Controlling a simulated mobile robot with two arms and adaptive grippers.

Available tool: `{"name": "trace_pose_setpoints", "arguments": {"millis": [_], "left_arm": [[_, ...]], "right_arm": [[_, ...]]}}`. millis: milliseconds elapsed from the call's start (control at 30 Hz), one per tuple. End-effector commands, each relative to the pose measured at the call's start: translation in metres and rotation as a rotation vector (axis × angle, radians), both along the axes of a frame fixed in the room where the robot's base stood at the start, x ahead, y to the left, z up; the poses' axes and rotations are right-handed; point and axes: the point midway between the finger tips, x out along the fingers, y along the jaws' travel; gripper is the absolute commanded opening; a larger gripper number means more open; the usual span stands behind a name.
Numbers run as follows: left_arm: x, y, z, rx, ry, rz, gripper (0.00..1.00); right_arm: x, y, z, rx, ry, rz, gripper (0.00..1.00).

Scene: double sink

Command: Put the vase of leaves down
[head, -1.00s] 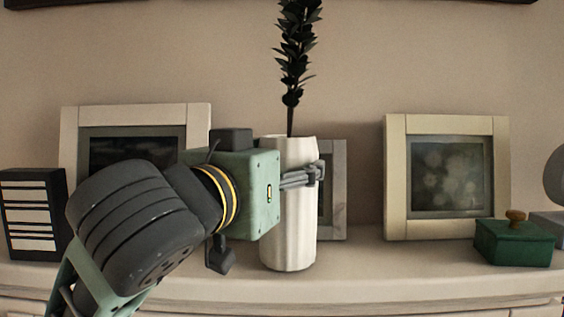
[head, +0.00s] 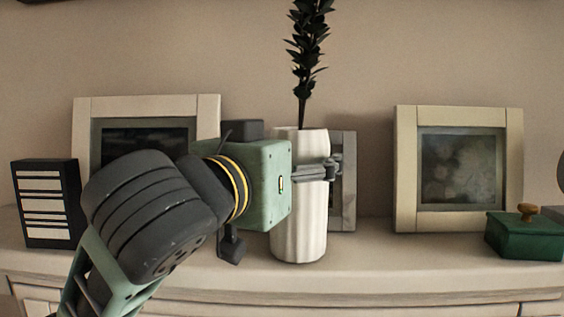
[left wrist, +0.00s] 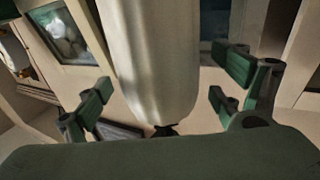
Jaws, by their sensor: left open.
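The white ribbed vase (head: 312,215) stands upright on the pale shelf top (head: 375,250), with a tall stem of dark leaves (head: 307,45) rising from it. My left gripper (head: 331,168) reaches in from the left at the vase's upper part, one finger crossing its front. In the left wrist view the vase (left wrist: 152,60) hangs between the open fingers of the left gripper (left wrist: 165,98), with a gap on both sides. The gripper's body hides part of the vase's left side in the head view. My right gripper is not in view.
A grey frame (head: 343,190) leans close behind the vase. A large cream frame (head: 405,175) and a green box (head: 522,240) are at right. Another frame (head: 208,115) and a black-and-white striped box (head: 45,205) are at left.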

Motion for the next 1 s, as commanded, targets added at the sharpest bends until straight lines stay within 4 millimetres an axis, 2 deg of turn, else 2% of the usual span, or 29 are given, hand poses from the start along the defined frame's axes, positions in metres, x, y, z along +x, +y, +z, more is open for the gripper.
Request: {"name": "trace_pose_setpoints", "arguments": {"millis": [167,400,600,767,1000], "left_arm": [[-0.021,0.009,0.000,-0.002,-0.005,-0.002,0.88],[-0.070,0.030,0.000,-0.002,-0.007,-0.002,0.88],[-0.099,0.043,0.000,-0.001,-0.004,-0.001,0.88],[-0.109,0.048,0.000,-0.001,-0.002,-0.001,0.88],[-0.110,0.049,0.001,0.000,-0.001,0.000,0.88]], "right_arm": [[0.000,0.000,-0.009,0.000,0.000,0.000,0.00],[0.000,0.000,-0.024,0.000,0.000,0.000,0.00],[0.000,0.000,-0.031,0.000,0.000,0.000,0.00],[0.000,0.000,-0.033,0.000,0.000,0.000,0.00],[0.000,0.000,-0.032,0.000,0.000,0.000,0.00]]}}
